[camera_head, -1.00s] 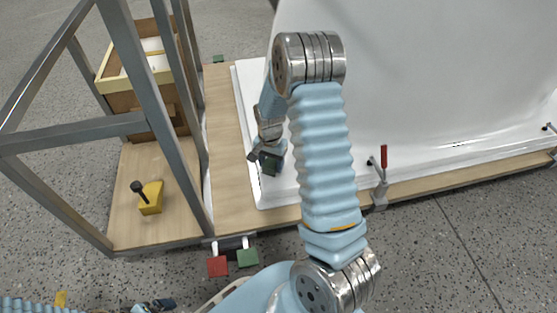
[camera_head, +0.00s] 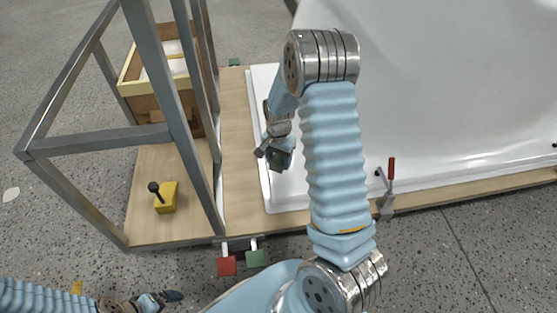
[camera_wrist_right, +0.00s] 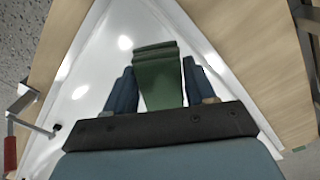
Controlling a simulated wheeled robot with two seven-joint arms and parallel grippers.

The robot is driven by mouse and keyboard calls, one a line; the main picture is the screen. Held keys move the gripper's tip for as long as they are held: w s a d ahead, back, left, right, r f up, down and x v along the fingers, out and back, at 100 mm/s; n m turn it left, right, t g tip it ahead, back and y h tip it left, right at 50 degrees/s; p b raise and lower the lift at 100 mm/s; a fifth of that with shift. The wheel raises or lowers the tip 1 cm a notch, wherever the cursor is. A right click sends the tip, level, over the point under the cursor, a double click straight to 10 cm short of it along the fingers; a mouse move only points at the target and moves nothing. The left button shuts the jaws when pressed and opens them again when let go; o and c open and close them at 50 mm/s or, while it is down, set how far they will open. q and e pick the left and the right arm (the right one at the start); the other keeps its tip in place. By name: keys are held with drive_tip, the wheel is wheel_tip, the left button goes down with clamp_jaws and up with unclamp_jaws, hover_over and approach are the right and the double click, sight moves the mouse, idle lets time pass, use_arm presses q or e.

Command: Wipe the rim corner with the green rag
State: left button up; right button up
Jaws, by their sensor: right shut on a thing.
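The white tub shell (camera_head: 450,100) lies on a wooden board, its flat rim (camera_head: 283,200) forming a corner at the near left. My right gripper (camera_head: 281,155) is over the left part of the rim, a little behind that corner. In the right wrist view the green rag (camera_wrist_right: 160,78) is folded between the two blue fingers of my right gripper (camera_wrist_right: 162,88), with the white rim below it. Whether the rag touches the rim is unclear. My left gripper (camera_head: 168,297) is low at the bottom left, away from the tub; its jaw opening is too small to judge.
A red-handled clamp (camera_head: 389,185) stands on the near board edge. A grey metal frame (camera_head: 105,140) rises at the left, around a yellow block (camera_head: 167,197) with a black knob. A wooden box (camera_head: 150,100) is behind. Red (camera_head: 227,266) and green (camera_head: 255,258) blocks sit at the near edge.

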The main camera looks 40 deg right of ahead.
drive_tip(key=shift+r, duration=0.3)
wheel_tip(320, 180, up, 3)
drive_tip(key=p, duration=0.2)
drive_tip(key=shift+r+p, duration=0.1)
drive_tip(key=shift+p, duration=0.2)
drive_tip(key=shift+s, duration=0.15)
